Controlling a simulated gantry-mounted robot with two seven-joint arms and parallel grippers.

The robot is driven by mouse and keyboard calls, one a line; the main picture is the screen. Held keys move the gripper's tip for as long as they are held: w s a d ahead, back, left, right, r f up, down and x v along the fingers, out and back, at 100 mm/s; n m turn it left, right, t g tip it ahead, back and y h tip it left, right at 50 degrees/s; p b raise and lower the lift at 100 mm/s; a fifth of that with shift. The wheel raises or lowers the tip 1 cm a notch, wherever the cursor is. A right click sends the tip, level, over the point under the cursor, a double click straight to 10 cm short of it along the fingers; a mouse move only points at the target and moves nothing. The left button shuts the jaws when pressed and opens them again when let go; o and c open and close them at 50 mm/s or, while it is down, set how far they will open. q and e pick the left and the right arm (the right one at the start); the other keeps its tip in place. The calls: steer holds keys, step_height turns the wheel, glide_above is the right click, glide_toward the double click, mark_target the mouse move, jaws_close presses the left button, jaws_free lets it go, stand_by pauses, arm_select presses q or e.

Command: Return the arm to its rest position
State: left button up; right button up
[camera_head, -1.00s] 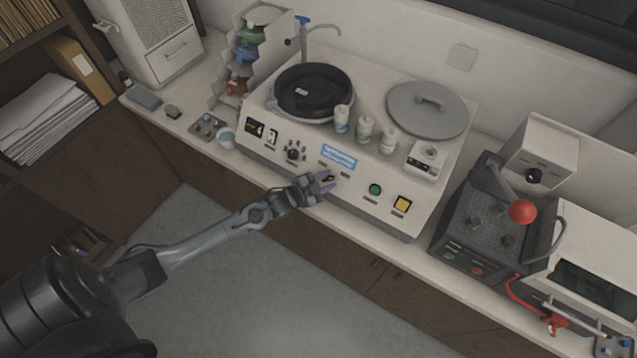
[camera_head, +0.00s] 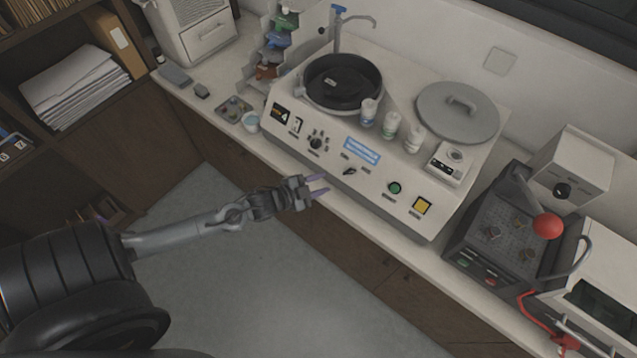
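My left arm comes in from the lower left. My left gripper (camera_head: 318,185) is open and empty, with its two purple-tipped fingers apart. It hangs in front of the white polishing machine (camera_head: 290,118), near the front edge of the counter, and appears clear of the front panel. A dark knob (camera_head: 349,171) on that panel is just right of and above the fingertips in the picture. My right gripper is not in view.
The counter (camera_head: 372,220) edge runs just beyond the gripper. The machine bears a black bowl (camera_head: 342,84), a grey lid (camera_head: 457,112) and several small bottles (camera_head: 391,126). A dark press with a red ball lever (camera_head: 547,226) stands at right. The floor (camera_head: 285,290) is open.

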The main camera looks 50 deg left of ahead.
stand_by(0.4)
arm_select(q)
steer(key=s+d+r+n+g+p, duration=0.2)
steer(key=s+d+r+n+p, duration=0.1)
steer(key=d+r+p, duration=0.35)
steer(key=s+d+r+n+g+p, duration=0.1)
steer(key=s+d+r+n+p, duration=0.1)
steer(key=s+d+r+p, duration=0.4)
steer(key=s+d+r+n+g+y, duration=0.1)
steer(key=s+r+n+g, duration=0.1)
steer(key=s+r+g, duration=0.2)
steer(key=s+g, duration=0.3)
steer(key=s, duration=0.2)
steer(key=shift+d+g+y+b, duration=0.3)
steer(key=shift+d+b, duration=0.05)
